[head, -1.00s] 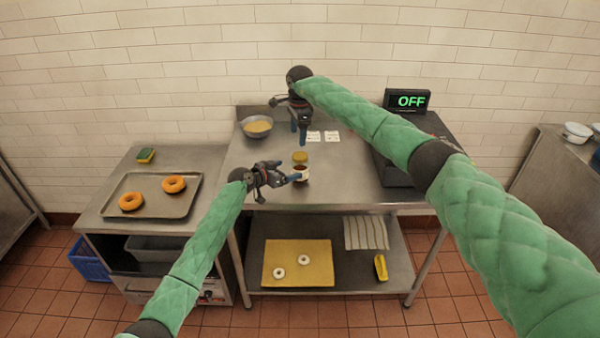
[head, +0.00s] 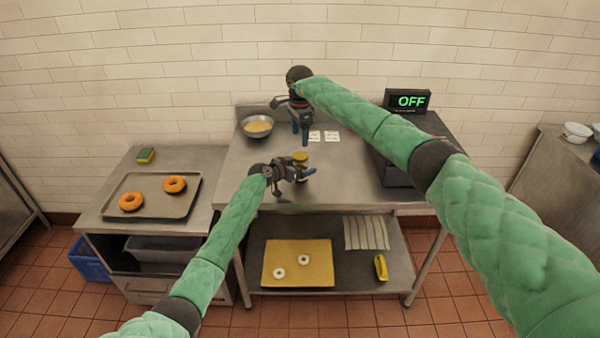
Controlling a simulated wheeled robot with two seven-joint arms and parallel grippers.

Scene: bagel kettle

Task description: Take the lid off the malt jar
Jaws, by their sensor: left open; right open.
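The malt jar (head: 301,164) stands upright on the steel table, its yellow-gold lid (head: 300,156) on top. My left gripper (head: 305,175) is open at the jar's near side and hides most of its body. I cannot tell whether the fingers touch or straddle the jar. My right gripper (head: 301,136) is open, pointing down, above and just behind the lid, with nothing in it.
A steel bowl of yellow contents (head: 257,126) stands at the back left. White cards (head: 331,136) lie behind the jar, and a dark appliance with an OFF display (head: 408,101) stands at right. A tray of bagels (head: 152,205) sits on the left counter.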

